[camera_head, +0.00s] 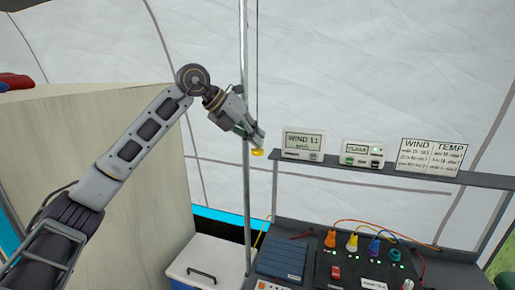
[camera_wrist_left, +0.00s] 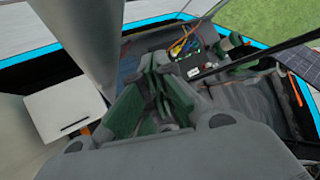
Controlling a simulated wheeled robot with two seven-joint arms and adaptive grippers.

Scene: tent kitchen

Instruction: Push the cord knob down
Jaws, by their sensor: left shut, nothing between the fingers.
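A small yellow knob (camera_head: 257,152) hangs at the low end of a thin dark cord (camera_head: 257,60) in the head view. The cord comes down from above, just right of a grey upright pole. My left gripper (camera_head: 257,138) is shut and empty, pointing down and right, with its fingertips just above the knob. I cannot tell whether they touch it. The left wrist view shows the green-padded fingers (camera_wrist_left: 153,98) close together. I cannot make out the knob there. My right gripper is in neither view.
The pole (camera_head: 245,190) stands right beside my left gripper. A shelf (camera_head: 375,176) with two small displays and a WIND/TEMP card is at the right. Below it are a control panel (camera_head: 355,266) with coloured plugs and a white lidded box (camera_head: 207,262). A pale wooden panel (camera_head: 130,200) is at the left.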

